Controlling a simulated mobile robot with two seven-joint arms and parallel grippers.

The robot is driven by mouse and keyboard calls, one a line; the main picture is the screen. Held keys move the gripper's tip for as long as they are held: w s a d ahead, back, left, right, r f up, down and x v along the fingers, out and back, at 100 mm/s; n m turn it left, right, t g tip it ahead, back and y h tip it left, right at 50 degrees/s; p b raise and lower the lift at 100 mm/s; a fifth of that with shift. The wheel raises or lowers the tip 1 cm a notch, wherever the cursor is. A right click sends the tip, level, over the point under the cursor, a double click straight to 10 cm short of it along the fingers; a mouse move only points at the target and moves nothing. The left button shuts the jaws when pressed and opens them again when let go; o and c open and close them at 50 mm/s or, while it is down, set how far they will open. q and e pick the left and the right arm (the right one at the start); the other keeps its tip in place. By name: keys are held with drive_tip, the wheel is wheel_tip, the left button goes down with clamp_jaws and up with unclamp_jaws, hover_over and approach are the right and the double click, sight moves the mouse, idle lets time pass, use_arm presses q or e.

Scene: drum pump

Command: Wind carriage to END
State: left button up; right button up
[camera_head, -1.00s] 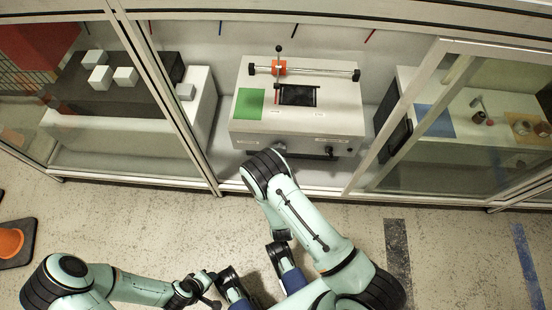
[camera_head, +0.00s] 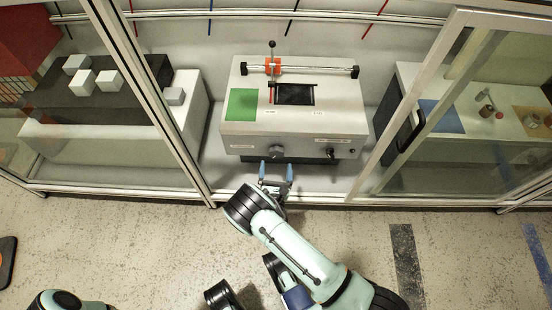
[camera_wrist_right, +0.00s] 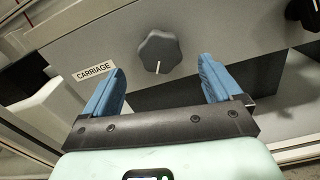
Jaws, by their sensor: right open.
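The drum pump box (camera_head: 292,117) stands inside the glazed cabinet. An orange carriage (camera_head: 273,66) with an upright black lever sits on the rail along its top, left of the middle. The grey lobed carriage knob (camera_head: 277,152) is on the front face; in the right wrist view the knob (camera_wrist_right: 159,51) shows a white mark pointing down beside a "CARRIAGE" label (camera_wrist_right: 94,70). My right gripper (camera_head: 276,169) is open and empty, its blue fingers pointing at the knob from just in front and below, apart from it. My left gripper is out of view.
A green patch (camera_head: 241,105) and a dark window (camera_head: 295,94) are on the box top. A second black knob (camera_head: 331,152) is at right on the front. Cabinet frame posts (camera_head: 163,117) flank the opening. White cubes (camera_head: 82,82) stand at left.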

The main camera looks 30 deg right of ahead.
sight(276, 155)
drive_tip(key=b+x, duration=0.1)
drive_tip(key=x, duration=0.4)
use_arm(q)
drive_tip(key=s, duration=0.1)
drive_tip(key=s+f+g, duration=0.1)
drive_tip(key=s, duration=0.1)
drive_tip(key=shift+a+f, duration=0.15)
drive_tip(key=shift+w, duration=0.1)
use_arm(e)
drive_tip(key=c, duration=1)
